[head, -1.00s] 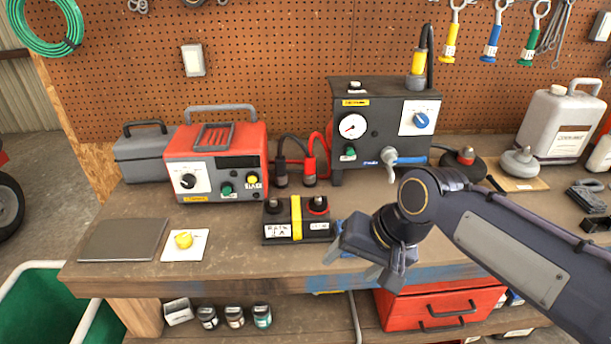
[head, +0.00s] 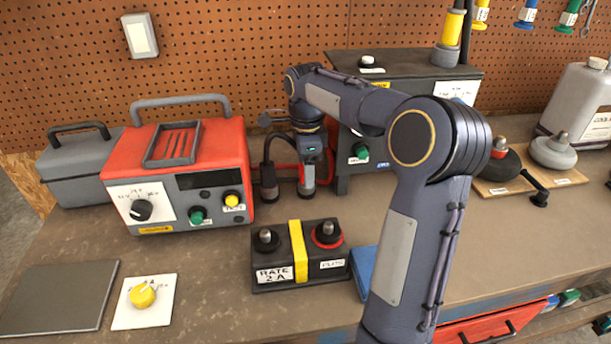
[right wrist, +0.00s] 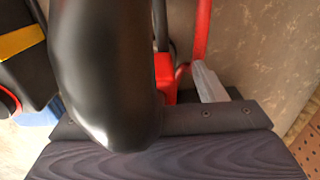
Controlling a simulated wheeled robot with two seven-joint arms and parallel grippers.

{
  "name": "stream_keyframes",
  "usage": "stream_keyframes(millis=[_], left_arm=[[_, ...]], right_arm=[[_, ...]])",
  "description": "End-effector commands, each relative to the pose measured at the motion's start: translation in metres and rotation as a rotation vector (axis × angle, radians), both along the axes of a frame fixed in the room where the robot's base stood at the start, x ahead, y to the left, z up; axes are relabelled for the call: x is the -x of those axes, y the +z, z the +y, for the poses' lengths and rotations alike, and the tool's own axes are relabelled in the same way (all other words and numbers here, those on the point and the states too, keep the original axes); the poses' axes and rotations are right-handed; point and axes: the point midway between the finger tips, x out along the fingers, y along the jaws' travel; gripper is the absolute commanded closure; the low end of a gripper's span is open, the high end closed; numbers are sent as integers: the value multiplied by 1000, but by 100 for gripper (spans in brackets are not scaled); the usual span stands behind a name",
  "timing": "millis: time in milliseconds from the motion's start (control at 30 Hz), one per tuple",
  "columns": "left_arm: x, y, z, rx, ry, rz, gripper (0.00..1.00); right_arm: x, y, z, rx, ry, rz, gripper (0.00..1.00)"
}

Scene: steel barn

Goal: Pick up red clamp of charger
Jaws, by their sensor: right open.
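The charger (head: 180,165) is a red box with a grey handle and stands at the left of the bench. The red clamp (right wrist: 165,76) stands upright to its right, largely covered by my right gripper in the head view. My right gripper (head: 311,170) is open, low at the red clamp, with its jaws beside it; I cannot tell whether they touch. In the right wrist view one grey finger shows just right of the red clamp. A large dark rounded shape hides the other side. The black clamp (head: 268,182) stands just left of my gripper. My left gripper is not in view.
A black battery block (head: 278,275) with a yellow strap stands in front of the clamps. A dark tester box (head: 400,92) stands behind my right arm.

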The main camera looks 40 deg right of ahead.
Motion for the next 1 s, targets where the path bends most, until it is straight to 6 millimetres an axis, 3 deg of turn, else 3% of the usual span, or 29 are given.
stream_keyframes(millis=[200, 467, 900, 1000], left_arm=[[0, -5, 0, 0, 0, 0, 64], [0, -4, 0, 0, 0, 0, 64], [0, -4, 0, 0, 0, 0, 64], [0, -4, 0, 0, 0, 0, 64]], right_arm=[[1, -26, 0, 0, 2, 1, 36], [0, -28, 0, 0, 2, -1, 37], [0, -28, 0, 0, 2, -1, 94], [0, -27, 0, 0, 2, -1, 94]])
